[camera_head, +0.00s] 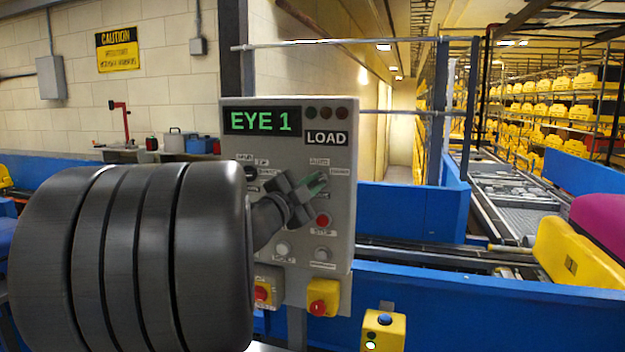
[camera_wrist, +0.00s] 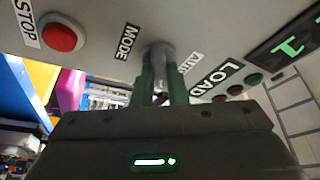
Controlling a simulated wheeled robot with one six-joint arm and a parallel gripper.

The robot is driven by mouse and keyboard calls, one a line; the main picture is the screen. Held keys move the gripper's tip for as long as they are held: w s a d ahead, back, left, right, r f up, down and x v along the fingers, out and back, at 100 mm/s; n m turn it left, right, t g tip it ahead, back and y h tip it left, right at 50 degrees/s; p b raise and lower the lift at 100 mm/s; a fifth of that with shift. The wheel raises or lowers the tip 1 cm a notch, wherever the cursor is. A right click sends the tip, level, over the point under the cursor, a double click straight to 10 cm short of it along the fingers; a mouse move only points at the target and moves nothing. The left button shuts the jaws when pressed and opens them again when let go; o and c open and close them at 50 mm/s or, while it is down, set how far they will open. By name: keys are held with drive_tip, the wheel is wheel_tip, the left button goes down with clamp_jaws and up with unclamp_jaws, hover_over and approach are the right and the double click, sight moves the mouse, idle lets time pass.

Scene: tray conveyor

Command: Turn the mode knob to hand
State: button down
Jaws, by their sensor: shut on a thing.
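The grey control panel (camera_head: 340,158) stands upright in front of me, with a green "EYE 1" display and a LOAD plate. The mode knob (camera_wrist: 157,50) is a grey metal knob on the panel, between the MODE label (camera_wrist: 127,40) and the AUTO label (camera_wrist: 190,62). My gripper (camera_wrist: 161,75) is shut on the knob, its two green fingers on either side of it. In the head view my gripper (camera_head: 316,186) reaches the panel's upper right part and mostly covers the knob. I cannot tell which way the knob points.
A red STOP button (camera_head: 322,220) sits just below my gripper. A yellow button post (camera_head: 384,330) stands lower right. Blue conveyor walls (camera_head: 480,305) run behind the panel; my dark arm fills the left.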

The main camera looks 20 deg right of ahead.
drive_tip(key=shift+m, duration=0.3)
drive_tip(key=c, duration=1.4)
unclamp_jaws()
drive_tip(key=shift+c, duration=0.2)
drive_tip(key=b+v, duration=0.2)
drive_tip(key=v, duration=1.1)
drive_tip(key=shift+s+a, duration=0.15)
drive_tip(key=shift+a, duration=0.3)
drive_tip(key=shift+r, duration=0.1)
